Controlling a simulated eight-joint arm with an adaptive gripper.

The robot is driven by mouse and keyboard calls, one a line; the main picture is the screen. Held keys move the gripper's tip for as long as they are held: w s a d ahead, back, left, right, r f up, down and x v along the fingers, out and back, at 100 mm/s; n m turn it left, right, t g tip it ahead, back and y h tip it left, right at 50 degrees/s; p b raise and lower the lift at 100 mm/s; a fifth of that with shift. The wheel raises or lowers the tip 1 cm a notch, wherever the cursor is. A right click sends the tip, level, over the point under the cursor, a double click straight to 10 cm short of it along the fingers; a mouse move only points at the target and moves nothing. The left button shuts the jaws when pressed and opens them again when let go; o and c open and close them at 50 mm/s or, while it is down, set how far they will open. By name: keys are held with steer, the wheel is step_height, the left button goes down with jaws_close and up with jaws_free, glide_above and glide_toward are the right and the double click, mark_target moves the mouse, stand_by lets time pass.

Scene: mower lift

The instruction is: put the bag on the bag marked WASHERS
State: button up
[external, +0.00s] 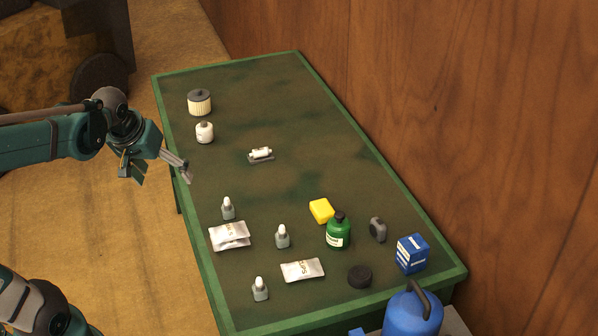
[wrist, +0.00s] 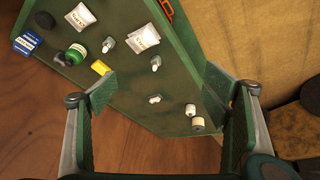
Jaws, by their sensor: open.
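Two silver-white bags lie one on the other, the upper bag (external: 232,230) overlapping the lower bag (external: 233,246) on the left part of the green table. They also show as an overlapping pair in the wrist view (wrist: 144,38). Print on them is too small to read for sure. A single flat bag (external: 302,270) with dark print lies apart, nearer the front; it also shows in the wrist view (wrist: 81,17). My gripper (external: 160,170) is open and empty, raised by the table's left edge, away from all the bags. Its spread fingers (wrist: 163,92) show in the wrist view.
Three small grey bottles with white tops (external: 282,237) stand around the bags. A green bottle (external: 338,233), yellow block (external: 321,211), blue box (external: 411,254) and black puck (external: 360,276) are at right. A wooden wall (external: 450,120) borders the table. The table's middle (external: 290,110) is largely clear.

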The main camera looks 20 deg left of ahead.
steer(key=s+a+r+m+t, duration=0.1)
steer(key=s+m+t, duration=0.1)
steer(key=s, duration=0.4)
steer(key=shift+a, duration=0.4)
